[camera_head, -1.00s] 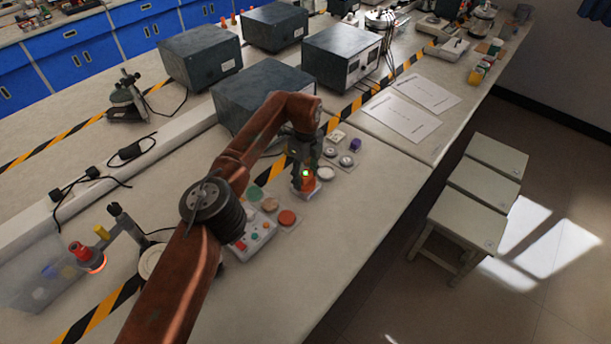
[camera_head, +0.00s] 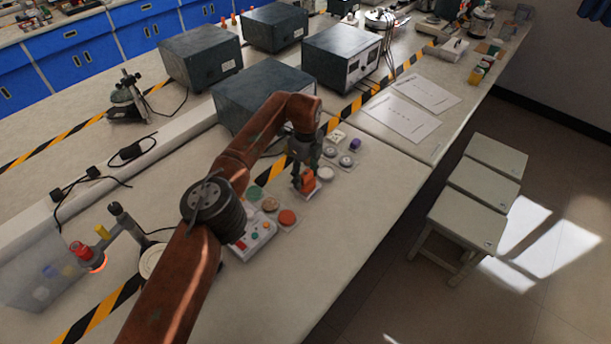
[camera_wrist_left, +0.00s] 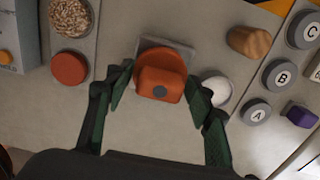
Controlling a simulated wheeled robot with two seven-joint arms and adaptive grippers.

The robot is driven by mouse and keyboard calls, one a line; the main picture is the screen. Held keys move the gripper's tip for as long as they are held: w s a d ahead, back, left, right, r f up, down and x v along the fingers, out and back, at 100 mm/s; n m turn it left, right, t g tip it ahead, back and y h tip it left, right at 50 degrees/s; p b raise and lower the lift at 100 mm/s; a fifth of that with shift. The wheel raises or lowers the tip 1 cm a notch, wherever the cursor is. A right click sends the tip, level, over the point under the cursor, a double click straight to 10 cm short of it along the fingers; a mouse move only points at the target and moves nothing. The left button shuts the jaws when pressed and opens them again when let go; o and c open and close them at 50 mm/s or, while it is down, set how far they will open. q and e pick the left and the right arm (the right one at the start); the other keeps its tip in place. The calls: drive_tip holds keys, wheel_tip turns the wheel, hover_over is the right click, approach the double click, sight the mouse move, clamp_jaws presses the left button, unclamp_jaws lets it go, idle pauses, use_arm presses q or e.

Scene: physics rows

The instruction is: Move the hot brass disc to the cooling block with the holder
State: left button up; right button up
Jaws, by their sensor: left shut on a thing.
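My left gripper (camera_head: 304,170) reaches down over the near bench. In the left wrist view its green fingers (camera_wrist_left: 160,88) are on either side of an orange block with a grey dot (camera_wrist_left: 160,85), which I take for the holder; the gripper is shut on it. The holder also shows in the head view (camera_head: 304,184). Below it lie a round orange part (camera_wrist_left: 168,58) and a grey square plate (camera_wrist_left: 150,44); I cannot tell whether the holder touches them. I cannot single out the brass disc or the cooling block. My right gripper is not in view.
A white disc (camera_wrist_left: 216,89) lies just right of the holder. Grey lettered discs (camera_wrist_left: 278,74), a purple piece (camera_wrist_left: 301,116) and a brown block (camera_wrist_left: 250,41) lie farther right. A red disc (camera_wrist_left: 69,68) is left. A ring (camera_head: 97,263) glows orange at far left.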

use_arm(q)
drive_tip(key=shift+s+f, duration=0.1)
drive_tip(key=shift+f, duration=0.05)
drive_tip(key=shift+r, duration=3.55)
